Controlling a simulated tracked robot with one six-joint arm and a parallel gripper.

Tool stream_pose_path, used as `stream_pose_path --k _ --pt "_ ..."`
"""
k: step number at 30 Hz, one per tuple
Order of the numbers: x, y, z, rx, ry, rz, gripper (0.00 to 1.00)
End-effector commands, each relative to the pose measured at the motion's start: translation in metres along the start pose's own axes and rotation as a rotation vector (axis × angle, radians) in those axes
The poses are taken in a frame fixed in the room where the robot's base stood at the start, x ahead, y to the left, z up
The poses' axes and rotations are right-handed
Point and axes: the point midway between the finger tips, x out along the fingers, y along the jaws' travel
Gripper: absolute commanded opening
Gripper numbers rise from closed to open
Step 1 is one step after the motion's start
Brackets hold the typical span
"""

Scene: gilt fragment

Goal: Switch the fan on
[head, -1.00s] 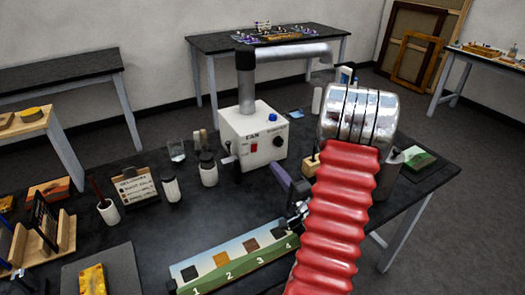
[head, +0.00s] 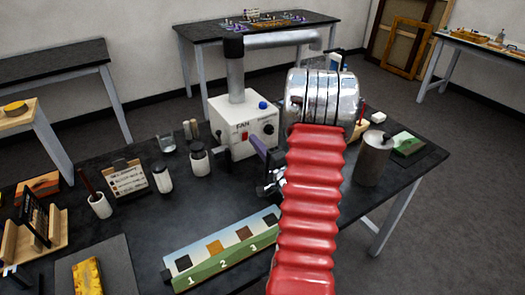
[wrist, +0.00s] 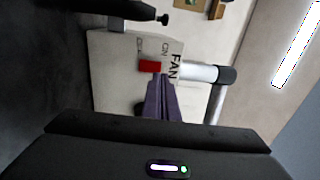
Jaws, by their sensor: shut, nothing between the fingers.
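The white fan box (head: 228,113) stands on the dark table with a grey duct rising from its top. In the wrist view the box (wrist: 115,70) appears turned sideways, with the red switch (wrist: 150,66) just beyond my purple fingertips. My gripper (head: 258,143) is shut and empty, close in front of the box; it also shows in the wrist view (wrist: 163,78). I cannot tell whether the fingertips touch the switch.
A numbered strip (head: 220,250) lies in front. A grey canister (head: 373,158) stands to the right. Bare table shows between the jars and the strip.

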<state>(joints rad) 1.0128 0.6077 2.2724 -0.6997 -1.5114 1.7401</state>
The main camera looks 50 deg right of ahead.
Motion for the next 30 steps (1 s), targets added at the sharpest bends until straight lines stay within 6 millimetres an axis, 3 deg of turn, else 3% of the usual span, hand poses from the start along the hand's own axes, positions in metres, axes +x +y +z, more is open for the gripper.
stream_pose_path --k 7,30 --pt "0.021 0.0 0.0 -0.001 0.0 0.0 0.0" --pt "0.026 0.0 0.004 0.001 -0.007 0.021 0.0"
